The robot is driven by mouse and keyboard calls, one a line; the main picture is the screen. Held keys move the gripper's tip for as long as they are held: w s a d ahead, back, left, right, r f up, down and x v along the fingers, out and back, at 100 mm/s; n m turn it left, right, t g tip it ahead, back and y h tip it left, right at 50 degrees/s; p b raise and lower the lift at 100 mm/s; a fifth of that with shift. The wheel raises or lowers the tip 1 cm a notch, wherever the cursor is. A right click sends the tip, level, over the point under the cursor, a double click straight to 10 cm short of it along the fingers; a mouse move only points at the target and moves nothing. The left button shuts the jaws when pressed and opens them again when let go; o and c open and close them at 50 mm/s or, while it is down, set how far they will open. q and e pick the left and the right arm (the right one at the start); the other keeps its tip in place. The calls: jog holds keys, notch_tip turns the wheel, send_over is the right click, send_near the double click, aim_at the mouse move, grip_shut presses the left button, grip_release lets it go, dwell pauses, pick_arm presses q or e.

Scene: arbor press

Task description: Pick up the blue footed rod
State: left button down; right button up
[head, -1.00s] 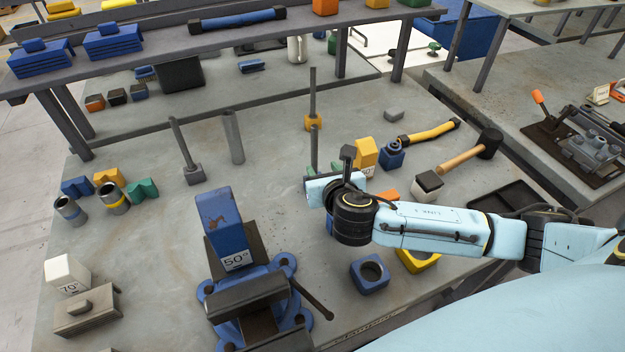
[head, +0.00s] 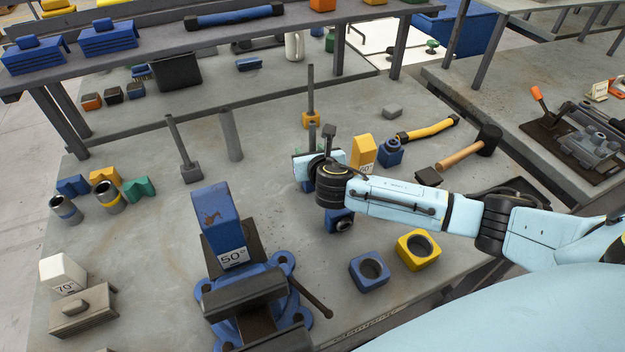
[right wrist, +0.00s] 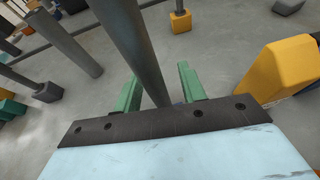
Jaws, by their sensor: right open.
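My right gripper (right wrist: 160,80) is open, with one green finger on each side of a grey upright rod (right wrist: 135,40) in the right wrist view. A gap shows beside the rod. The rod's foot is hidden behind the gripper, so I cannot see its colour there. In the head view the rod's top (head: 312,133) shows just behind my right gripper (head: 308,160). My left gripper is out of view.
A yellow-footed rod (head: 311,118) stands behind, and a grey-footed rod (head: 190,172) and a grey post (head: 232,135) stand left. A yellow block (head: 362,152) and a blue block (head: 390,152) are right of the gripper. A blue vise (head: 255,290) stands in front.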

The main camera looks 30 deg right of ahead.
grip_shut()
dwell(1.3)
jog(key=shift+r, duration=0.15)
